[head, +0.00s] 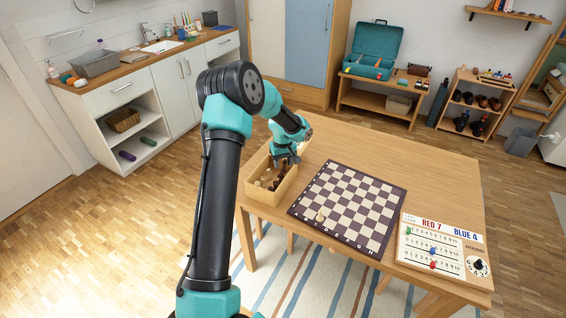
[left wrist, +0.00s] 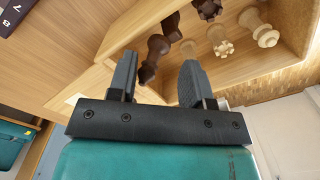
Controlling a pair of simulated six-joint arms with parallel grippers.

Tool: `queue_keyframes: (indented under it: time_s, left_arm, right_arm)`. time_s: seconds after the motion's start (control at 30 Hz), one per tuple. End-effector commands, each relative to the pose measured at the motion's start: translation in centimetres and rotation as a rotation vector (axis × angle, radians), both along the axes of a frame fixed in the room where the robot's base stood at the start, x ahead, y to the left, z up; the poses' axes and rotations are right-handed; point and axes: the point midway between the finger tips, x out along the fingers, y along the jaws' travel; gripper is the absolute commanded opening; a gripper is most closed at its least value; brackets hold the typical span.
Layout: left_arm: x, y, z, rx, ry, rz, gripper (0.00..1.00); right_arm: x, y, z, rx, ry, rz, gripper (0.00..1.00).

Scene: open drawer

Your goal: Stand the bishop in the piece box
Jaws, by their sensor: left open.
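The wooden piece box (head: 270,197) stands open-topped at the table's left edge, with several dark and light chess pieces in it. My left gripper (head: 287,161) is over its far part. In the left wrist view the gripper (left wrist: 159,62) is open, and a dark piece (left wrist: 152,60) shows between its fingers; I cannot tell if they touch it. This dark piece may be the bishop, but its shape does not settle it. My right gripper is out of view.
A score board (head: 443,247) with coloured pegs lies at the table's right. The back of the table (head: 410,165) is clear.

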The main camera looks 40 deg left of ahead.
Motion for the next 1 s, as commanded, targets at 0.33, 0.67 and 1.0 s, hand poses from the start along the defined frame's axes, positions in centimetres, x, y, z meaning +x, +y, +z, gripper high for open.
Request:
queue_keyframes:
  time_s: [0.33, 0.67, 1.0]
  left_arm:
    - [0.1, 0.0, 4.1, 0.002, -0.005, 0.001, 0.46]
    - [0.0, 0.0, 10.1, 0.000, -0.004, 0.001, 0.46]
    - [0.0, 0.0, 12.1, 0.000, 0.000, -0.001, 0.46]
  right_arm:
    - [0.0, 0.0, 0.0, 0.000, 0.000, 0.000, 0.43]
    - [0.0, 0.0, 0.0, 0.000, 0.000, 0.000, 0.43]
    - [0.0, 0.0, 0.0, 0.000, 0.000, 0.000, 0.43]
